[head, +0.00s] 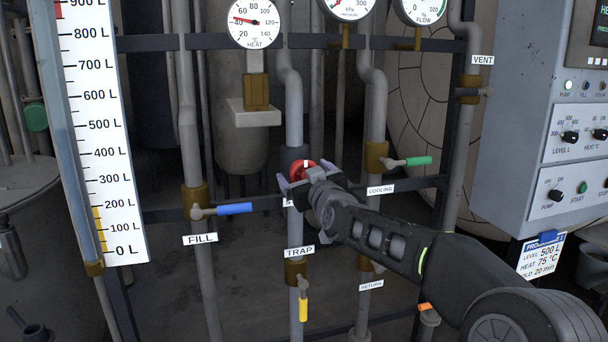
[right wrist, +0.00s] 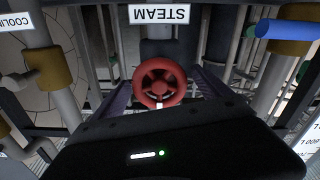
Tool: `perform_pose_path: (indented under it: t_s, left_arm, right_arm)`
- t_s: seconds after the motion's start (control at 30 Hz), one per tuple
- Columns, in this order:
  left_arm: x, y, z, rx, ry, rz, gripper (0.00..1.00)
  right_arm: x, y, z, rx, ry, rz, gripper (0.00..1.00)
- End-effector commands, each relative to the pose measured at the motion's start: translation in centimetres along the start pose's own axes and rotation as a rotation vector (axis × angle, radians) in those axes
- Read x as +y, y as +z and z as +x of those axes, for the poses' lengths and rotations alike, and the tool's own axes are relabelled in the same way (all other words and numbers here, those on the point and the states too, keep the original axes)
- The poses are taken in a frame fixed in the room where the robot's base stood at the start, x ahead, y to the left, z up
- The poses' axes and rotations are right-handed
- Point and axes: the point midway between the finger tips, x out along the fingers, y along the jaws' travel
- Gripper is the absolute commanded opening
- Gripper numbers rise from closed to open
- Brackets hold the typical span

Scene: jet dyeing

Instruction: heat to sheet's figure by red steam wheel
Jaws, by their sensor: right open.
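The red steam wheel (head: 302,170) is on a vertical pipe at centre. My right gripper (head: 297,180) is at the wheel with its jaws open. In the right wrist view the wheel (right wrist: 160,83) faces me between the two spread fingers, with visible gaps on both sides. A STEAM label (right wrist: 159,14) shows there upside down. The heat gauge (head: 254,23) has its red needle a little above 40. The sheet (head: 541,256) at the right reads level 500 L, heat 75 °C and hold 20 min. My left gripper is not in view.
A blue fill handle (head: 235,208) is left of the wheel, and a green cooling handle (head: 418,161) is to its right. A yellow trap handle (head: 303,309) hangs below. A control cabinet (head: 505,150) stands at right. The level scale (head: 105,130) is at left.

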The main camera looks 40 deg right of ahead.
Motion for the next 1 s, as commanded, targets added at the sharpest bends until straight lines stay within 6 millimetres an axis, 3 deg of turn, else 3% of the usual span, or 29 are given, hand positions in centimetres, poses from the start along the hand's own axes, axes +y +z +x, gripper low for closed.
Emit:
perform_pose_path:
  t_s: [0.3, 1.0]
  left_arm:
    - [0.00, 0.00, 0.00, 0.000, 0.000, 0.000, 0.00]
    - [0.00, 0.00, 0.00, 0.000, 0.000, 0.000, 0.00]
  right_arm:
    - [0.01, 0.04, 0.35, -0.001, 0.000, 0.000, 0.87]
    - [-0.01, 0.04, 0.33, -0.001, 0.000, 0.000, 0.30]
